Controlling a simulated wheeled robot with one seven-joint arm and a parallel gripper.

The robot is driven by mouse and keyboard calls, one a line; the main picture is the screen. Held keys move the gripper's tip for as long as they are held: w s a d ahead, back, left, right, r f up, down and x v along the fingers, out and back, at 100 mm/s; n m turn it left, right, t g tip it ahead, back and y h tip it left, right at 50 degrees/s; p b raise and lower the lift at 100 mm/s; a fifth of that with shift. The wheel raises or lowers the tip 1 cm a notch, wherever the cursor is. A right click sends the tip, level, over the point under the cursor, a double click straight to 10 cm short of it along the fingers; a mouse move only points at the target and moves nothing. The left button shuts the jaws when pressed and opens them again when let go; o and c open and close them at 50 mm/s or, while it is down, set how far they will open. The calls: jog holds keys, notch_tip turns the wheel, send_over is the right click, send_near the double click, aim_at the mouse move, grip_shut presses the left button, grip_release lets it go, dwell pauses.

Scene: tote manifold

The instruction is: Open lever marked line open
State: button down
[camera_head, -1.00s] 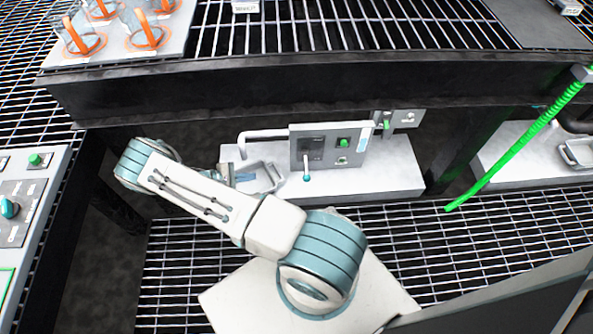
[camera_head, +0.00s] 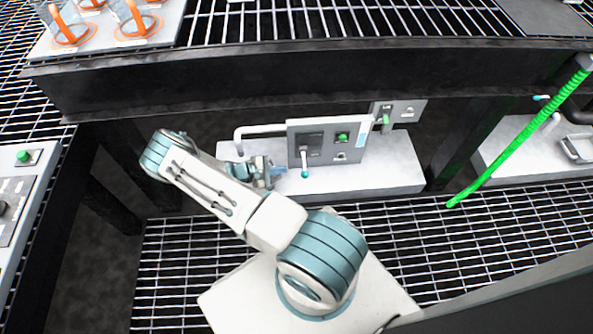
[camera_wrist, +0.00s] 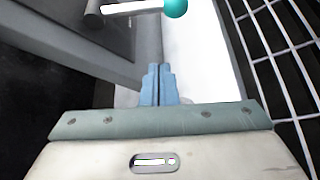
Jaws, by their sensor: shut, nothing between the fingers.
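A lever (camera_head: 304,160) with a white shaft and teal ball knob hangs down on the front of a grey panel (camera_head: 325,149). Its marking is too small to read. In the wrist view the lever (camera_wrist: 135,7) shows at the top, its teal knob cut by the edge. My gripper (camera_wrist: 158,72) has its blue fingers together and empty, apart from the lever and below it in that view. In the head view my gripper (camera_head: 277,174) is just left of the lever, at about knob height, partly hidden by my arm.
The panel also carries a green button (camera_head: 342,138) and stands on a white block (camera_head: 385,172). A white pipe (camera_head: 262,129) runs left of it. A dark beam (camera_head: 300,75) passes above. A green hose (camera_head: 515,145) hangs at right. Grated floor lies in front.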

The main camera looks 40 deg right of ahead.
aim_at(304, 163)
jog(key=b+x, duration=0.1)
jog(key=x, duration=0.5)
jog(key=shift+f+b, duration=0.15)
jog(key=shift+b, duration=0.2)
jog(key=shift+s+r, duration=0.35)
jog(key=shift+r, duration=0.25)
jog(key=shift+s+r, duration=0.35)
jog(key=shift+r, duration=0.25)
jog(key=shift+s+a+r, duration=0.1)
jog(key=shift+s+r, duration=0.3)
jog(key=shift+r, duration=0.15)
